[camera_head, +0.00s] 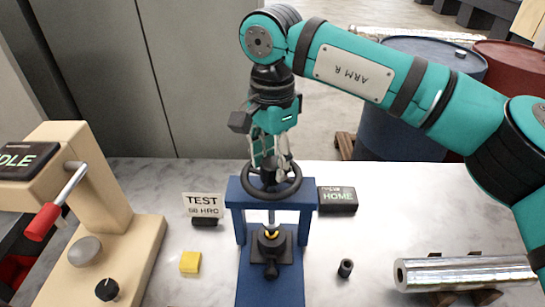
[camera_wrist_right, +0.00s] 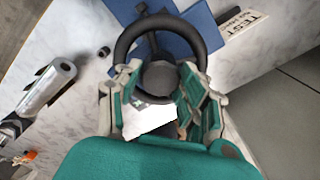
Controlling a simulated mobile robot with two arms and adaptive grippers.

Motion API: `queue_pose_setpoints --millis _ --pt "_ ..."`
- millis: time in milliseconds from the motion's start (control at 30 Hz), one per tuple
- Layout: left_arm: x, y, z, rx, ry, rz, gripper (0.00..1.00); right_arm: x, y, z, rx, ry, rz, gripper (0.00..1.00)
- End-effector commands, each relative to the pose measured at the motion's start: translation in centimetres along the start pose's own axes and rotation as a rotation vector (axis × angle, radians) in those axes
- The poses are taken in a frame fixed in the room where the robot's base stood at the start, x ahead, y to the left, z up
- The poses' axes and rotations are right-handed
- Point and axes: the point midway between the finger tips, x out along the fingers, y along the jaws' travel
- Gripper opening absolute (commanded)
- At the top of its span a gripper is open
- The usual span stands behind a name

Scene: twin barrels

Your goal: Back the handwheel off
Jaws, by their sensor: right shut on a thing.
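The black handwheel (camera_head: 271,197) sits on top of a blue press frame (camera_head: 239,200), above its crossbar. My right gripper (camera_head: 271,163) comes down from above and is shut on the wheel's hub (camera_wrist_right: 158,76). In the right wrist view the fingers (camera_wrist_right: 158,98) stand on both sides of the hub, inside the wheel's rim (camera_wrist_right: 122,45). Below the crossbar a thin spindle (camera_head: 271,217) runs down to a dark seat (camera_head: 271,245) with a small yellow piece in it. The contact of the fingertips is partly hidden. My left gripper is not in view.
A dark box reading HOME (camera_head: 338,199) stands right of the frame and a TEST sign (camera_head: 203,205) left. A yellow block (camera_head: 190,263), a small black cylinder (camera_head: 345,268) and a metal bar (camera_head: 470,271) lie around it. A beige machine with a red-handled lever (camera_head: 42,222) stands left.

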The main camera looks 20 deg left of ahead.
Motion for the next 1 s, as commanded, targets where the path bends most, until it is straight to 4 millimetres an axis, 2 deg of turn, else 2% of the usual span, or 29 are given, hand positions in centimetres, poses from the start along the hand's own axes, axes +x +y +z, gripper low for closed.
queue_pose_setpoints --millis 500,1000 --pt "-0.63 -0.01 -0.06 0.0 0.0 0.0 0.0 -0.24 -0.16 -0.03 -0.425 0.001 -0.005 0.07" --pt "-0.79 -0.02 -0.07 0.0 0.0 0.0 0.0 -0.23 -0.19 -0.02 -0.577 0.003 -0.005 0.07"
